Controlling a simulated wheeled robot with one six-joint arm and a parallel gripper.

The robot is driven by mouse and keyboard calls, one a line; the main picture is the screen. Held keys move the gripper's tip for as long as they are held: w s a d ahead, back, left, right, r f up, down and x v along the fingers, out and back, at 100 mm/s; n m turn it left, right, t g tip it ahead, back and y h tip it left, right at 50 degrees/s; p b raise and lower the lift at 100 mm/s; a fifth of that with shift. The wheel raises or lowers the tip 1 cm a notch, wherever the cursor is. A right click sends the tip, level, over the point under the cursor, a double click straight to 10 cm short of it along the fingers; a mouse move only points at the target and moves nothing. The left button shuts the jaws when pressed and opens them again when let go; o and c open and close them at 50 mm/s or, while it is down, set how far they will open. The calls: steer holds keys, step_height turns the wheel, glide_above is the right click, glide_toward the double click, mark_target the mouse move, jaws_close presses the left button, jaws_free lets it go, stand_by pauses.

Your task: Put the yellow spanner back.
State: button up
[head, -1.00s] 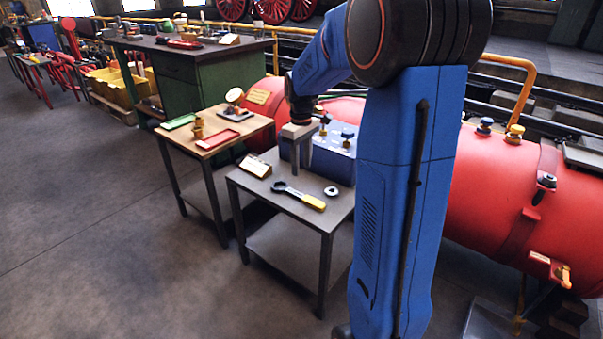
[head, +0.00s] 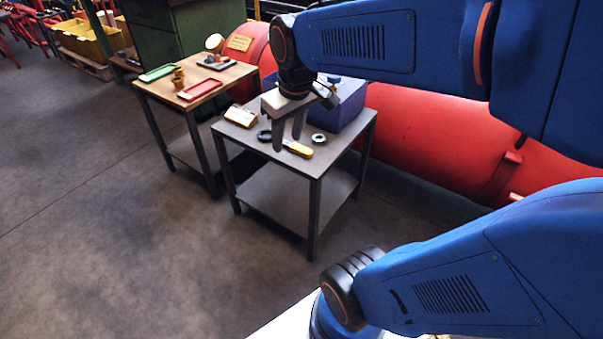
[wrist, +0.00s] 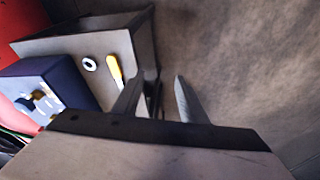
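In the wrist view the yellow handle (wrist: 115,71) is left of both fingers (wrist: 157,97), and table edge and floor show around the fingers. The spanner's head is hidden in the wrist view.
A blue box (head: 345,105) stands at the table's back, also in the wrist view (wrist: 42,88). A wooden-topped table (head: 222,82) with red and green trays stands left. A red boiler (head: 425,135) is behind.

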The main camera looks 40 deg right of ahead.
steer(key=s+a+f+m+t, duration=0.1)
steer(key=s+a+f, duration=0.1)
steer(key=s, duration=0.8)
steer(key=shift+s+a+f+t, duration=0.25)
steer(key=shift+a+t, duration=0.15)
steer(key=shift+a, duration=0.25)
stand_by(0.4)
